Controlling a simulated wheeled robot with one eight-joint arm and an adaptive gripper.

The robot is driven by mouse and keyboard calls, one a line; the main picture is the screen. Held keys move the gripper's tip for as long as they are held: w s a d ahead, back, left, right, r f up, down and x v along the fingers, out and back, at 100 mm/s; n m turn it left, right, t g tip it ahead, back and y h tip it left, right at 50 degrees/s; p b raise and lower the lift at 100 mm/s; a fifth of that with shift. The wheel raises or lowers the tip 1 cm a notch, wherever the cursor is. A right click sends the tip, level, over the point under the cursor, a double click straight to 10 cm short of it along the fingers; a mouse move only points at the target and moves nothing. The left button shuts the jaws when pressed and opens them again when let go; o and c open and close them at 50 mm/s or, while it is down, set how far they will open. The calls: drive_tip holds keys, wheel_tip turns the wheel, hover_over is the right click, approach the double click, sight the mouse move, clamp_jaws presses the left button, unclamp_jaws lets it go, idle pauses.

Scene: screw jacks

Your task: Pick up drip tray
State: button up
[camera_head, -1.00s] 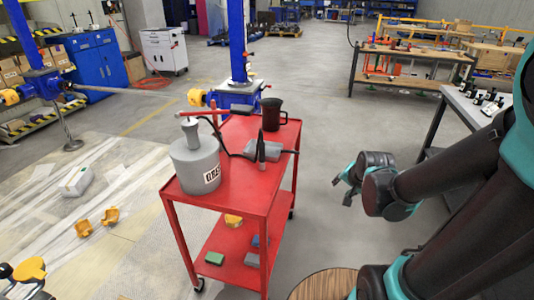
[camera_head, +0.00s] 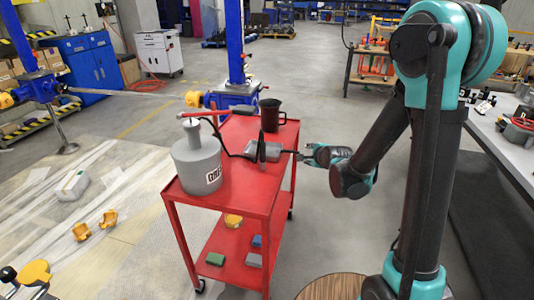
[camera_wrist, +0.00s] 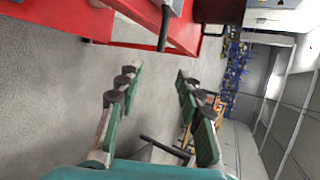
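A shallow grey pan-like thing (camera_head: 270,153), which looks like the drip tray, lies on the top of the red cart. Its dark handle (camera_head: 288,151) sticks out past the cart's right edge; the handle also shows in the wrist view (camera_wrist: 163,30). A dark pointed object (camera_head: 261,148) stands in front of the tray and hides part of it. My gripper (camera_head: 306,156) is just right of the handle, at about the cart top's height. In the wrist view its fingers (camera_wrist: 158,85) are spread apart with nothing between them, and the handle is ahead of them.
A grey table (camera_head: 505,135) stands at the right.

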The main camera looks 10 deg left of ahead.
sight(298, 153)
drive_tip(key=x, duration=0.7)
drive_tip(key=shift+w+a+f, duration=0.1)
drive_tip(key=shift+w, duration=0.05)
drive_tip(key=shift+x, duration=2.6)
drive_tip(key=shift+a, duration=0.2)
drive_tip(key=shift+c, duration=0.6)
clamp_jaws()
